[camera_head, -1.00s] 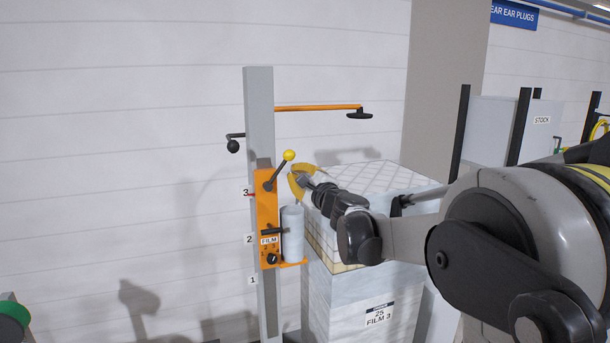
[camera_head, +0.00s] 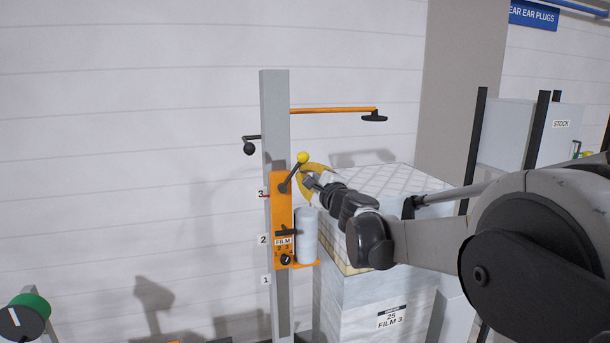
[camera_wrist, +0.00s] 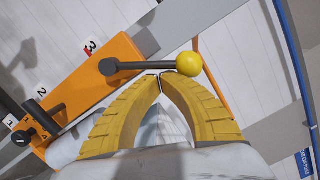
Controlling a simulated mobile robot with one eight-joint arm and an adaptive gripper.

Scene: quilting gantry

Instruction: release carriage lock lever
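The lock lever is a dark rod with a yellow ball knob (camera_head: 303,157) on the orange carriage (camera_head: 282,215), which sits on the grey post. The lever tilts up and to the right from its pivot. In the wrist view the knob (camera_wrist: 189,64) and rod (camera_wrist: 140,66) lie across the picture just past my fingertips. My gripper (camera_head: 304,180) is at the lever's right side. Its yellow fingers meet at their tips in the wrist view (camera_wrist: 160,76), with nothing seen between them. The rod is not between the fingers; I cannot tell whether they touch it.
A film roll (camera_head: 306,236) stands on the carriage beside a black handle (camera_head: 286,232). A wrapped pallet load (camera_head: 385,185) is close behind and right of my gripper. An orange arm (camera_head: 335,110) sticks out above. Clear wall lies to the left.

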